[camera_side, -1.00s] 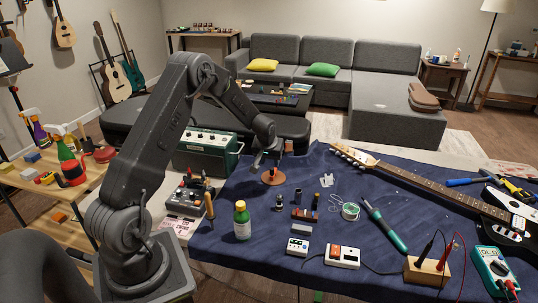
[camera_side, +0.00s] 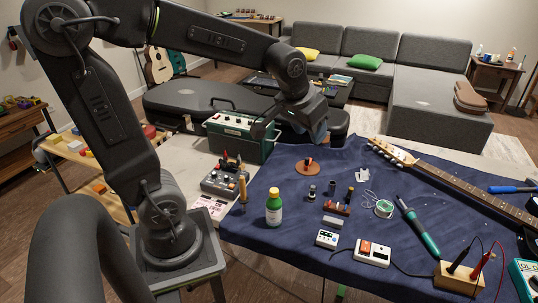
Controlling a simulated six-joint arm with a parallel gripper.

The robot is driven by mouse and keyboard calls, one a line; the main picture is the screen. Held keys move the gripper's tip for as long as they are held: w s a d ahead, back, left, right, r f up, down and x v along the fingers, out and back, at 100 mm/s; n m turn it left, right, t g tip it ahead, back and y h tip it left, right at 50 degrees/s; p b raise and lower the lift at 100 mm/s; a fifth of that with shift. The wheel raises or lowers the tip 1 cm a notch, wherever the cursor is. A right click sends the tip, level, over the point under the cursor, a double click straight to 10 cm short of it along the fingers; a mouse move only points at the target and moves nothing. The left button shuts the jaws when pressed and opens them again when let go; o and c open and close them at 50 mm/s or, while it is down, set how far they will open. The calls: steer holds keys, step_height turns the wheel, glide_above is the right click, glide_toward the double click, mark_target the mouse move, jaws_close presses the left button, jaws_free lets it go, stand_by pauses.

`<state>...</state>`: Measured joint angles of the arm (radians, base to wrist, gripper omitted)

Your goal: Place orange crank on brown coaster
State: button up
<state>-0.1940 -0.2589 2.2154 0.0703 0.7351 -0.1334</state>
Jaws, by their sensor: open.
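The brown coaster (camera_side: 306,170) is a round, orange-brown disc lying on the dark blue cloth. A small thing, likely the orange crank (camera_side: 307,160), sits on the coaster; it is too small for me to make out its shape or colour clearly. My gripper (camera_side: 291,131) is above and behind the coaster, apart from it. Its jaws are open, and I see nothing held between them.
A green amplifier (camera_side: 240,137) stands left of the coaster. A green bottle (camera_side: 273,207), small pedals (camera_side: 373,252) and a soldering iron (camera_side: 418,226) lie or stand on the cloth (camera_side: 290,238). A guitar (camera_side: 465,190) lies at right.

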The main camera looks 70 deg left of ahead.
steer(key=s+d+m+h, duration=0.1)
steer(key=s+d+m, duration=0.2)
steer(key=s+d, duration=0.4)
steer(key=s, duration=0.5)
steer(key=shift+s+r+t+h, duration=0.25)
steer(key=shift+r+t+h, duration=0.05)
steer(key=shift+r, duration=0.05)
